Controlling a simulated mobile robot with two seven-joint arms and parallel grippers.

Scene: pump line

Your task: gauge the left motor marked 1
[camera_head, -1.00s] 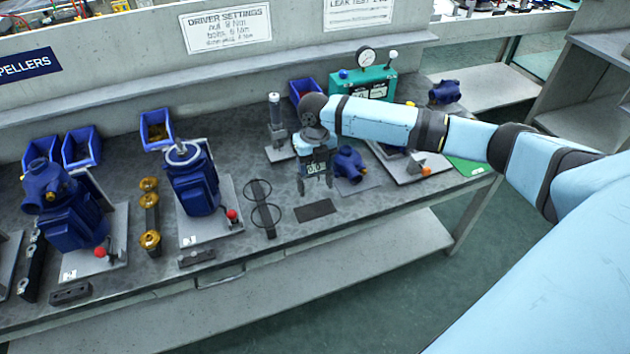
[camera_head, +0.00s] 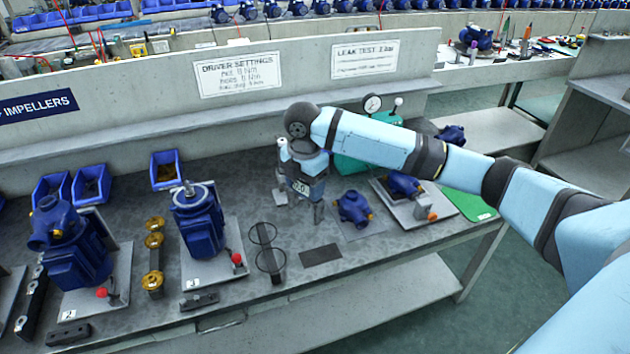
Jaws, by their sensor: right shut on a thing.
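A blue motor with a blue pump head (camera_head: 75,262) stands at the left on a grey plate; its label looks like a 2. A second blue motor (camera_head: 197,222), with an upright shaft and pale top ring, stands to its right; its label is too small to read surely. No label clearly reads 1. The edge of another plate (camera_head: 8,290) shows at the far left. My right gripper (camera_head: 305,178) is shut on a small gauge (camera_head: 300,188) with a digit display and two prongs pointing down, near the bench. The jaws are partly hidden. My left gripper is out of view.
Behind the gripper stands a grey upright cylinder (camera_head: 282,152), partly hidden. A blue pump part (camera_head: 354,208) lies to its right. Brass parts (camera_head: 154,250) stand between the motors. Black rings (camera_head: 268,250) and a dark pad (camera_head: 320,255) lie in front. Blue bins (camera_head: 165,170) line the back.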

